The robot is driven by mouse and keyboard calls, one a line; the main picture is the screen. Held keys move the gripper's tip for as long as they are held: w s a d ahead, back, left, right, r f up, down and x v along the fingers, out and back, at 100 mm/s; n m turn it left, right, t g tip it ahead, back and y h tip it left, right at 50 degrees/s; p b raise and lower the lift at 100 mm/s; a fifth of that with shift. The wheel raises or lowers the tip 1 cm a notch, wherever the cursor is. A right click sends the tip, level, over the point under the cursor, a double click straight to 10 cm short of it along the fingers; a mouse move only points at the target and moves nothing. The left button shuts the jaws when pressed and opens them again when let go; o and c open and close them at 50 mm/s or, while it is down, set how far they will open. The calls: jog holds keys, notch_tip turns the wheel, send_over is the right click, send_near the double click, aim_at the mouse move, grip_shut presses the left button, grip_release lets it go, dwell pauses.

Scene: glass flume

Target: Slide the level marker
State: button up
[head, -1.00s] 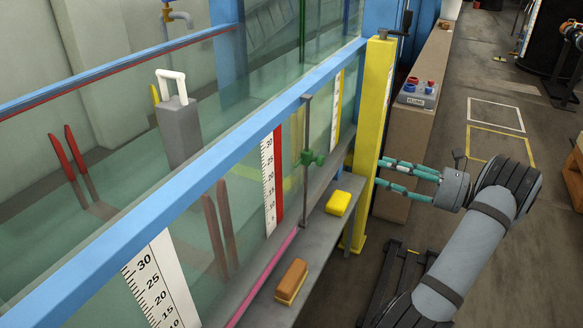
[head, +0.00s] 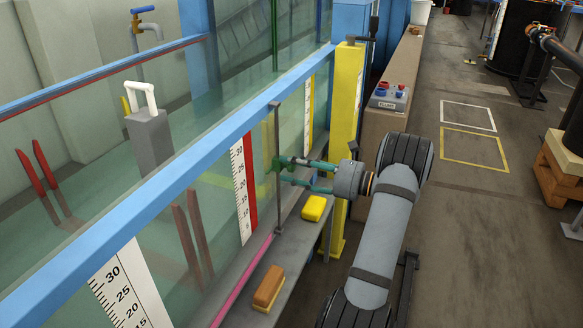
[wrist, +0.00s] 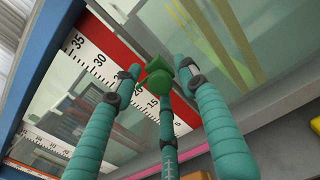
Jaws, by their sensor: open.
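The green level marker (head: 274,164) sits on a thin upright grey rod (head: 276,207) in front of the flume glass, beside a red-and-white scale (head: 241,190). My gripper (head: 284,170) reaches in from the right with its teal fingers at the marker. In the wrist view the marker (wrist: 159,79) appears between the open fingertips (wrist: 158,84), with one finger on each side and one below. I cannot tell whether any finger touches it. The marker's far side is hidden.
A yellow block (head: 315,208) and a brown-and-yellow block (head: 268,288) lie on the grey ledge below. A yellow post (head: 345,110) stands just behind my gripper. The blue rail (head: 165,190) runs above the glass.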

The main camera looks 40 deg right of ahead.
jog(key=shift+w+a, duration=0.15)
jog(key=shift+w, duration=0.05)
jog(key=shift+c, duration=0.5)
jog(key=shift+r, duration=0.1)
jog(key=c, duration=0.5)
jog(key=shift+s, duration=0.1)
grip_shut()
